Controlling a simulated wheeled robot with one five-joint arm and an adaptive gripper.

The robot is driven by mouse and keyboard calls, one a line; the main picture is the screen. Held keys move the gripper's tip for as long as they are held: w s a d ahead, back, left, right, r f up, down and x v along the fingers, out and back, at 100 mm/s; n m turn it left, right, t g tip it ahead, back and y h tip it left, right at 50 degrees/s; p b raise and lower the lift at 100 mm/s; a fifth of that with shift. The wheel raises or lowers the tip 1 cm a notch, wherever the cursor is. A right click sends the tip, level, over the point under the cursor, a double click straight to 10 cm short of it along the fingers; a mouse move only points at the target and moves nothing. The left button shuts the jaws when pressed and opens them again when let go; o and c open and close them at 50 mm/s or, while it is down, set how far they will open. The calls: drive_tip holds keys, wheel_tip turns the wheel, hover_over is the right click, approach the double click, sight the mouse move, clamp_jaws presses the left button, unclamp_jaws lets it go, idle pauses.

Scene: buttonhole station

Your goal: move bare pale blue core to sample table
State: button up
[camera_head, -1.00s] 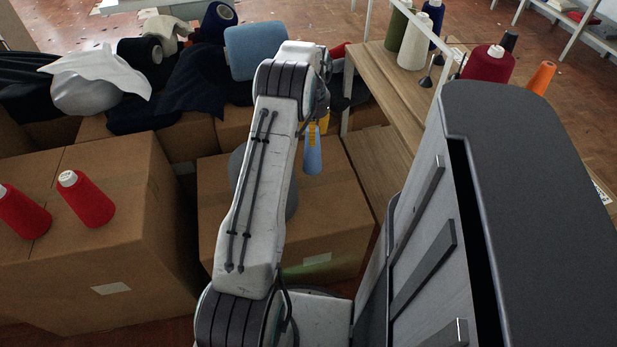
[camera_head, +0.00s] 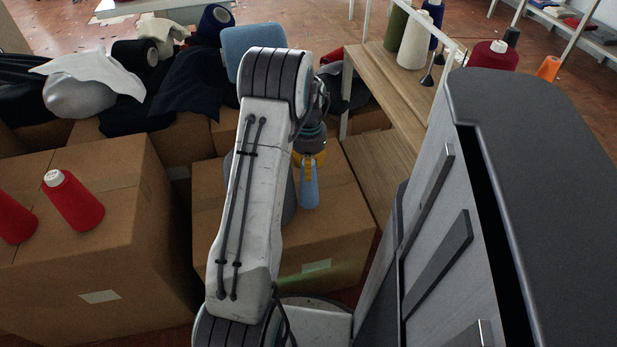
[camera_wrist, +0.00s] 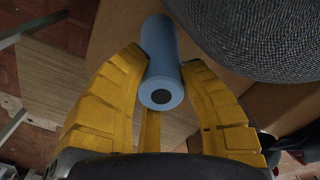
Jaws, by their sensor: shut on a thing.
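The bare pale blue core (camera_head: 309,188) is a slim tube with a dark hole in its end. My gripper (camera_head: 310,160) has yellow fingers and is shut on the core, which hangs down below it over the cardboard box. In the wrist view the core (camera_wrist: 164,75) lies between the yellow fingers of my gripper (camera_wrist: 165,70), its holed end toward the camera. My arm hides part of the box and what stands behind it. I cannot tell which table is the sample table; a wooden table (camera_head: 375,70) stands to the right of my gripper.
A large grey rounded thing (camera_wrist: 265,35) is close beside the core in the wrist view. Cardboard boxes (camera_head: 110,250) with red cones (camera_head: 75,200) fill the left. Thread cones (camera_head: 414,45) stand on the wooden table. A grey cabinet-like body fills the right.

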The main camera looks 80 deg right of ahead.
drive_tip(key=shift+f+b, duration=0.85)
drive_tip(key=shift+f, duration=1.15)
drive_tip(key=o, duration=0.6)
wheel_tip(320, 180, up, 12)
drive_tip(key=p, duration=0.4)
drive_tip(key=shift+a, duration=0.1)
